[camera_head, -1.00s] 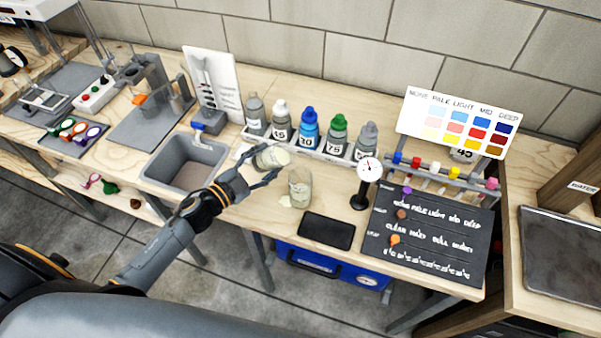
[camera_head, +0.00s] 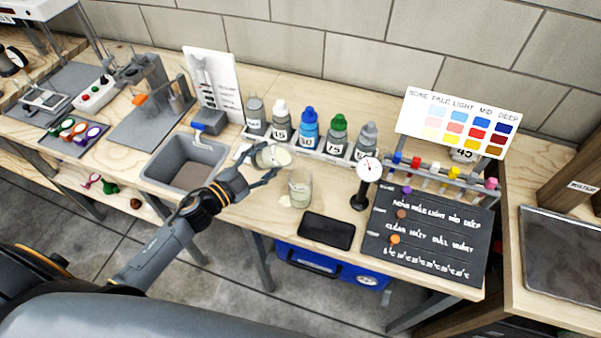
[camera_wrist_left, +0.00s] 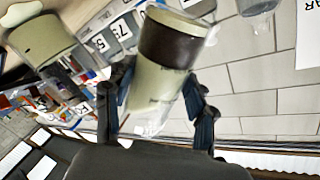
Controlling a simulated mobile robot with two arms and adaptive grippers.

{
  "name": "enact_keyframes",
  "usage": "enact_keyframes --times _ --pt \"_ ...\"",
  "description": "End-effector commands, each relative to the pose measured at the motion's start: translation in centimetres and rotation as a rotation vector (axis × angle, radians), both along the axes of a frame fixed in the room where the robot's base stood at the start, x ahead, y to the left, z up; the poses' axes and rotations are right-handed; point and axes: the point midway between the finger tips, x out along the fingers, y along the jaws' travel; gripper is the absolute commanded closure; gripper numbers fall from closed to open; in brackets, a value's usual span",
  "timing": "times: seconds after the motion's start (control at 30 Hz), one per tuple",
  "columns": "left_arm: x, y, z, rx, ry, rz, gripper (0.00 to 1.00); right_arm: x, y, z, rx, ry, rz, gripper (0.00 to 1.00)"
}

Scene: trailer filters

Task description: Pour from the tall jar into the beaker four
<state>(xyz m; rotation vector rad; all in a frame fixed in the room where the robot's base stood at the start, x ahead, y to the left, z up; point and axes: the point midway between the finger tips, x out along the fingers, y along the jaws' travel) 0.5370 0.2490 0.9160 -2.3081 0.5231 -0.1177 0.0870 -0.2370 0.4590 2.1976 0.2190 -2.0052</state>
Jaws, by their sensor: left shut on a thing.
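My left gripper (camera_head: 264,181) is shut on a clear jar (camera_head: 270,156) with pale, cloudy contents. The jar is tipped well over, its mouth toward the right, above the bench. In the left wrist view the jar (camera_wrist_left: 168,62) shows a dark band and sits between the two fingers. A glass beaker (camera_head: 300,188) with pale contents stands upright on the bench, just right of and below the jar's mouth, apart from it. I see no clear stream between them. No number on this beaker is readable. My right gripper is not in view.
A row of capped bottles (camera_head: 309,130) stands behind the beaker. A grey bin (camera_head: 160,174) is at left. A pale patch (camera_head: 285,201) lies beside the beaker.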

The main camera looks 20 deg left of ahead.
Motion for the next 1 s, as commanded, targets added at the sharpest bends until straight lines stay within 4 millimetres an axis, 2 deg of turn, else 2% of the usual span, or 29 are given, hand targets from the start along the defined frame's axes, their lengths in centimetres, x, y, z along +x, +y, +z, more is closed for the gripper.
enact_keyframes --times 1.0 --pt "0.08 0.10 0.68 0.057 -0.024 0.000 0.98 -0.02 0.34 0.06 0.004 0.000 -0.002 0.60"
